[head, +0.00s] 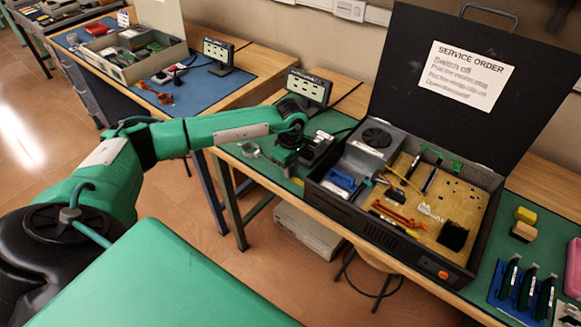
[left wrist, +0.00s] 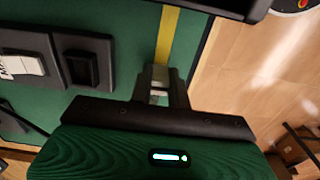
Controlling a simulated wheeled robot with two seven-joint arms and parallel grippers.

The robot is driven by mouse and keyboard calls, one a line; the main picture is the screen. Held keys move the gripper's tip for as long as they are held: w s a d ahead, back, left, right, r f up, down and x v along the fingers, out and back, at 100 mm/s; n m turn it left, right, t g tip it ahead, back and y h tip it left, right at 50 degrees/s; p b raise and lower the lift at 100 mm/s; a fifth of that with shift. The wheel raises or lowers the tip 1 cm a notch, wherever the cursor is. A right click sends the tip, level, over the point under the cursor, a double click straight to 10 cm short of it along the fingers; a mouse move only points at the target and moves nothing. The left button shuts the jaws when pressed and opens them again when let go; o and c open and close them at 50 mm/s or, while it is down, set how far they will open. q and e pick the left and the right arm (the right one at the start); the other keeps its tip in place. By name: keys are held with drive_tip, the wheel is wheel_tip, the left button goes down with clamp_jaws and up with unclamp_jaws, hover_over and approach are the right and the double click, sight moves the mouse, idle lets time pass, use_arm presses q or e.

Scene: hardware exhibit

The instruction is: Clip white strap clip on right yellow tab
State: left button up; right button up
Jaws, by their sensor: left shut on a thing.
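My left gripper (left wrist: 159,97) is over the green mat in the left wrist view, its fingers close together on a small pale thing. That thing is mostly hidden, so I cannot tell what it is. In the head view my left arm reaches to the mat left of the open black case (head: 390,245). A small white piece (head: 430,212) lies on the case's yellow board (head: 462,195); it may be the white strap clip. A yellow strip (left wrist: 168,42) runs beyond the fingers in the left wrist view. I cannot make out the right yellow tab. My right gripper is not in view.
The case's raised lid (head: 410,60) carries a service order sheet. A fan unit, a blue part and orange parts sit inside the case. Dark switch blocks (left wrist: 85,68) are left of the fingers.

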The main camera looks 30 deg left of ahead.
use_arm(q)
drive_tip(key=shift+f, duration=0.3)
drive_tip(key=o, duration=0.8)
drive_tip(key=o, duration=0.4)
drive_tip(key=shift+c, duration=0.2)
drive_tip(key=shift+r, duration=0.75)
drive_tip(key=shift+r+p, duration=1.55)
drive_tip(key=shift+r, duration=1.35)
